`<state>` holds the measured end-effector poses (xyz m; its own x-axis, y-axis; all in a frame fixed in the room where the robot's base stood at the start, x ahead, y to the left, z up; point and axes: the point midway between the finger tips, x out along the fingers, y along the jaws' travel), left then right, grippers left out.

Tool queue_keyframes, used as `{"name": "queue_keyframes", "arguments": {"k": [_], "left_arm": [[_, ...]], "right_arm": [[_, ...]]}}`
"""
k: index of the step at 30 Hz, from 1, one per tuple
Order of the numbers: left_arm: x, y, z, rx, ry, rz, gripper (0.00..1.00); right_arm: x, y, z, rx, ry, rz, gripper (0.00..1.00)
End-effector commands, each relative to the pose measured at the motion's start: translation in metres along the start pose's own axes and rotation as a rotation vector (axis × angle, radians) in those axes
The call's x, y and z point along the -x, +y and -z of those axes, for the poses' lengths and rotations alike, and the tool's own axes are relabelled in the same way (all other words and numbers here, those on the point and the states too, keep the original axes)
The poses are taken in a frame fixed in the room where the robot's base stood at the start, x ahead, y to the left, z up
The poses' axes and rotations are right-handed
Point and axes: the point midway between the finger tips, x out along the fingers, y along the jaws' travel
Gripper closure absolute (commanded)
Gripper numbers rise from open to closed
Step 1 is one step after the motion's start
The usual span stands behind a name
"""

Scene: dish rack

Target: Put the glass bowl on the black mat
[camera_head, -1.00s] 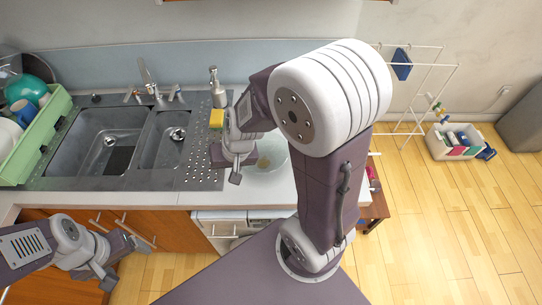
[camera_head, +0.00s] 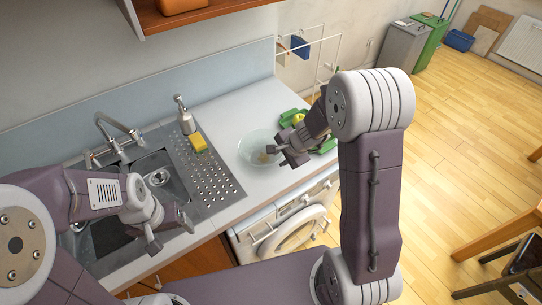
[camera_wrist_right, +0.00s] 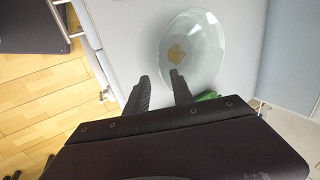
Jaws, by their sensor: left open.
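The clear glass bowl (camera_head: 252,143) stands on the white counter right of the drainboard, with a small yellowish thing showing in it. It also shows in the right wrist view (camera_wrist_right: 200,38). My right gripper (camera_head: 288,158) is at the bowl's right side. In the wrist view its fingers (camera_wrist_right: 160,82) are apart, one overlapping the bowl's near edge and one outside it; I cannot tell whether they touch. My left gripper (camera_head: 170,232) is open and empty above the sink area. A dark patch (camera_head: 108,236) shows in the left basin, partly hidden by my left arm; I cannot tell if it is the black mat.
A yellow sponge (camera_head: 199,142) and a soap dispenser (camera_head: 185,117) stand on the drainboard's back edge. The faucet (camera_head: 118,128) rises behind the sink. A green object (camera_head: 292,117) lies behind my right gripper. A wooden shelf (camera_head: 200,14) hangs above.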

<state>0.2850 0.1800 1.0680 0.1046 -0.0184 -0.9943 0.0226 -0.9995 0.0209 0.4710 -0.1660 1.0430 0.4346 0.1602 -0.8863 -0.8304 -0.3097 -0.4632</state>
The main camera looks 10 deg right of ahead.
Motion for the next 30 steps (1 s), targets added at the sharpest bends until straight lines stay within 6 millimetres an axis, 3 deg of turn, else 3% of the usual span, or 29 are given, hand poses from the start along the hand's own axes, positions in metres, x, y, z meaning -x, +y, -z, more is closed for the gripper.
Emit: {"name": "queue_keyframes", "arguments": {"k": [2,9,15,22,30], "left_arm": [[0.001,0.000,0.000,0.000,0.000,0.000,0.22],[-0.016,0.000,-0.002,0.000,0.000,0.000,0.22],[-0.017,0.000,-0.002,0.000,0.000,0.000,0.22],[-0.029,-0.001,-0.003,0.000,0.000,0.000,0.22],[-0.029,-0.001,-0.003,0.000,0.000,0.000,0.22]], "right_arm": [[0.000,0.001,0.001,-0.003,0.001,-0.002,0.71],[-0.036,0.003,0.000,-0.002,0.000,-0.004,0.71],[-0.043,0.001,0.000,-0.001,0.001,-0.002,0.71],[-0.085,0.000,-0.003,0.000,-0.001,-0.004,0.71],[-0.090,-0.002,-0.003,0.000,0.001,-0.002,0.71]]}}
